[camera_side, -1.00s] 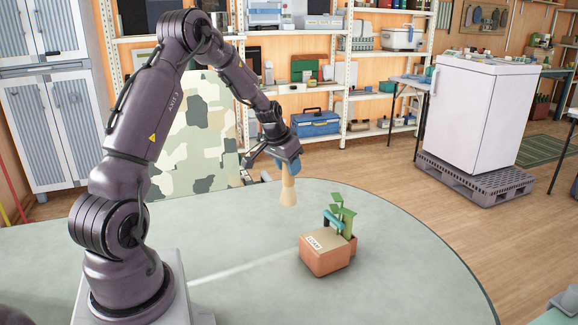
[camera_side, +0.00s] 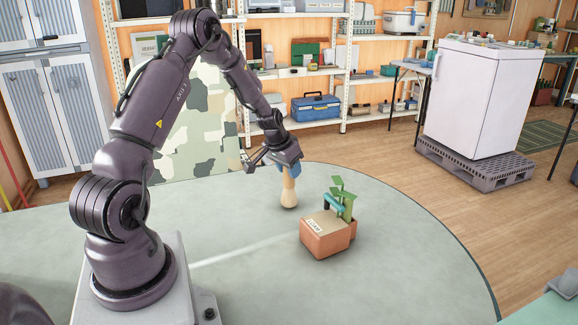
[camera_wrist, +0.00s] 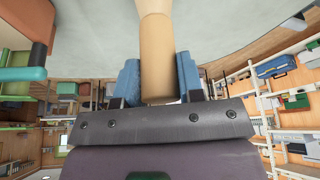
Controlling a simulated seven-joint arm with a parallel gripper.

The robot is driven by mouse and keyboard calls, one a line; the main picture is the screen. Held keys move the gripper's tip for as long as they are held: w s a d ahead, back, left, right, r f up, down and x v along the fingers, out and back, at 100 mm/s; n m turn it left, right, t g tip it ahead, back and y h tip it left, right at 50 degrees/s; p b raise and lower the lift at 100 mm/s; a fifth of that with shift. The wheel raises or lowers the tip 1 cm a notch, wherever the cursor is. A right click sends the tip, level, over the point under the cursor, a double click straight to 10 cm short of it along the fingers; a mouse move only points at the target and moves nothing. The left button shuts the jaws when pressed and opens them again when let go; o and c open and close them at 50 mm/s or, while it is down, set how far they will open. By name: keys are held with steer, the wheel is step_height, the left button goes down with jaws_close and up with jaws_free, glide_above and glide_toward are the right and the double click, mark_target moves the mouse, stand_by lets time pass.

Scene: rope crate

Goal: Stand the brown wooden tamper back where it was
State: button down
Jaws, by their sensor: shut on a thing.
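The wooden tamper (camera_side: 289,192) is light brown, with a narrow handle and a wider, rounded lower end. It is upright in the side view, its lower end at or just above the table top; I cannot tell if it touches. My gripper (camera_side: 286,168) is shut on its handle from above. In the wrist view the tamper's handle (camera_wrist: 157,55) runs between the blue finger pads of my gripper (camera_wrist: 160,82), and its lower end is cut off by the picture's top edge.
A terracotta planter box (camera_side: 325,243) with a paper label, a green plant (camera_side: 344,203) and a teal handle-like piece (camera_side: 333,205) stands just right of the tamper. The round grey-green table (camera_side: 400,275) is clear around them. Shelves and a white fridge stand beyond the table.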

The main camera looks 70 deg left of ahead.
steer(key=shift+f, duration=0.5)
stand_by(0.4)
steer(key=c, duration=0.7)
jaws_free()
steer(key=shift+o, duration=0.2)
steer(key=shift+r, duration=0.1)
steer(key=v, duration=1.2)
steer(key=shift+r, duration=0.3)
steer(key=shift+s+d, duration=0.1)
